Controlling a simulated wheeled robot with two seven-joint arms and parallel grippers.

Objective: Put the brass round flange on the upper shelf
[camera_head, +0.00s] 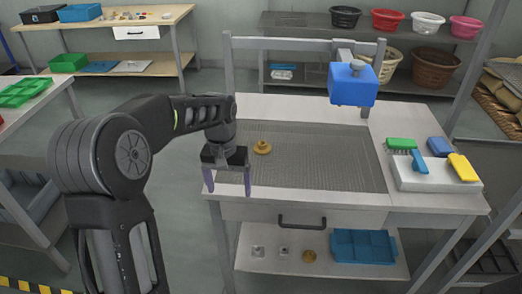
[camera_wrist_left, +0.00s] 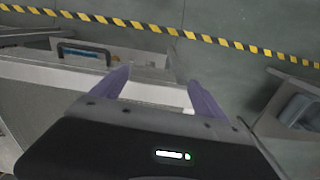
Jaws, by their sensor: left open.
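A brass round flange (camera_head: 262,148) lies on the perforated mesh worktop (camera_head: 320,165) of the central bench, near its left side. A second, similar brass piece (camera_head: 309,256) sits on the bench's lower shelf (camera_head: 375,267). My left gripper (camera_head: 227,185) hangs at the bench's front left edge, in front of and left of the flange on the worktop. Its purple fingers are apart with nothing between them, and they also show in the left wrist view (camera_wrist_left: 161,88). The flange does not show in the wrist view. My right gripper is out of view.
A blue device (camera_head: 352,84) overhangs the bench's back right. A white block (camera_head: 435,175) with brushes stands at the right. The lower shelf also holds a blue divided tray (camera_head: 363,247) and small metal parts. A rack (camera_head: 300,35) with baskets stands behind.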

